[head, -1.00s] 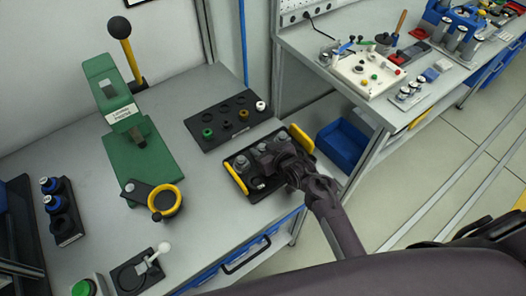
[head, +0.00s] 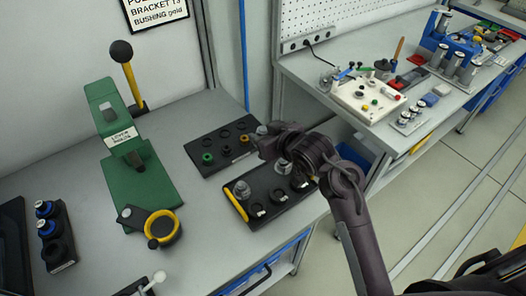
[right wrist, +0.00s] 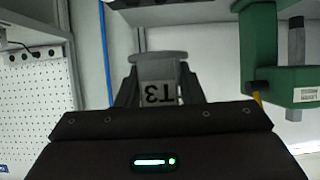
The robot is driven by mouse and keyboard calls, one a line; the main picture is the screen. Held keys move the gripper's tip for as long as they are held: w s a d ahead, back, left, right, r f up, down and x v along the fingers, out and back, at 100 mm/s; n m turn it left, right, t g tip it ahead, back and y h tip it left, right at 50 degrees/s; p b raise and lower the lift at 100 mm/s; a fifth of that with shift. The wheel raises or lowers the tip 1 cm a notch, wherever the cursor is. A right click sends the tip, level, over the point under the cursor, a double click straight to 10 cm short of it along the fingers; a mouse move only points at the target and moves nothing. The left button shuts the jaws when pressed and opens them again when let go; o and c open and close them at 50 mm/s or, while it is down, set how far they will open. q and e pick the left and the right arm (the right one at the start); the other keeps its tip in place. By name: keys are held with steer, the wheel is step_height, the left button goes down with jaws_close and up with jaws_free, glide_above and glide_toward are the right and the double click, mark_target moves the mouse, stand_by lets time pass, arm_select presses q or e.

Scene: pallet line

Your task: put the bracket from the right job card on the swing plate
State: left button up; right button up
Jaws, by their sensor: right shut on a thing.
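My right gripper (head: 265,143) is shut on a grey bracket (right wrist: 160,68), marked T3 in the right wrist view, and holds it above the bench. In the head view the bracket is mostly hidden by the gripper. The green lever press (head: 138,165) stands at left. A dark swing plate with a yellow ring (head: 162,228) sits at its front, apart from the gripper. A card (head: 156,12) on the wall is cut off by the top edge; it reads BRACKET T3, BUSHING gold. My left gripper is not in view.
A black tray (head: 232,215) with a yellow handle holds other grey parts. A black holder (head: 58,262) with blue-topped parts stands at left. Bare bench lies between press and tray.

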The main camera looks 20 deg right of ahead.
step_height(320, 180, up, 2)
steer(key=shift+r, duration=0.15)
steer(key=shift+d+r, duration=0.1)
steer(key=shift+r, duration=0.2)
steer(key=s+d+r+m+h+b, duration=0.2)
steer(key=d+r+m+h, duration=0.2)
steer(key=r, duration=0.8)
steer(key=shift+s+d+t, duration=0.25)
steer(key=shift+d+t, duration=0.15)
steer(key=shift+d, duration=0.1)
